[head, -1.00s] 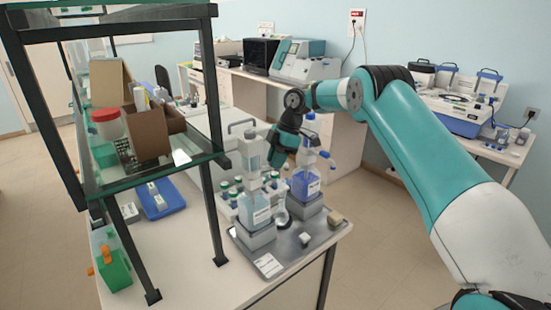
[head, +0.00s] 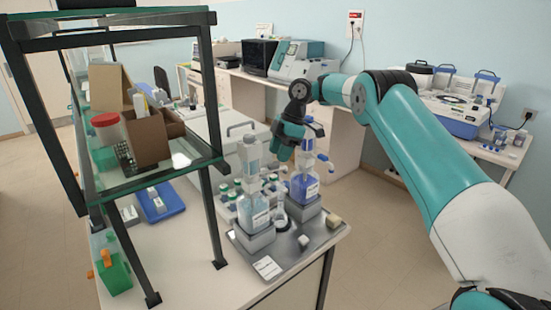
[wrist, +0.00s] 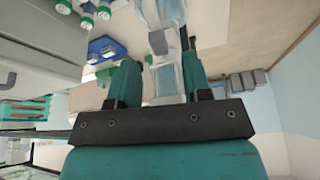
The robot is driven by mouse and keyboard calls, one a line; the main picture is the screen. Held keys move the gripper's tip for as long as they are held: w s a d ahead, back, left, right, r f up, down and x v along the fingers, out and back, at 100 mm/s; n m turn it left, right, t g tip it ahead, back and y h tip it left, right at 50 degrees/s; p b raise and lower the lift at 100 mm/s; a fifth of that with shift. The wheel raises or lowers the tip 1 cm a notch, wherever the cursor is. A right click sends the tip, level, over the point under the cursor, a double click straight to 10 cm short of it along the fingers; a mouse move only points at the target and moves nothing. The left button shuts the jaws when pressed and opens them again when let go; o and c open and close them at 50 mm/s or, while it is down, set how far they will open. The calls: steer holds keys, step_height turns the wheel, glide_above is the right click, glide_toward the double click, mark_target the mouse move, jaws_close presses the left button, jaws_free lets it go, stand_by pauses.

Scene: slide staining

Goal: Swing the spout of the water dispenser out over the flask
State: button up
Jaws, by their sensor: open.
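Two bottle-top dispensers stand side by side on the grey tray in the head view. The left one (head: 252,207) has a pale top and light blue liquid. The right one (head: 304,188) has blue parts and deeper blue liquid. I cannot read which label says water. A small clear flask (head: 281,218) stands between them, towards the front. My gripper (head: 278,155) is by the dispensers' upper parts. In the wrist view my gripper (wrist: 160,75) is open, its fingers spread either side of a clear dispenser body (wrist: 167,80). I cannot tell whether they touch it. The spout's direction is unclear.
The grey tray (head: 287,262) also holds a label card and small blocks at its front. Green-capped bottles (head: 225,192) stand behind the left dispenser. A glass shelf (head: 150,178) on dark posts rises at the left. Free floor lies right of the bench.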

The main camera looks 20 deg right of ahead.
steer(key=p+v, duration=0.7)
steer(key=v, duration=0.1)
steer(key=shift+p, duration=0.3)
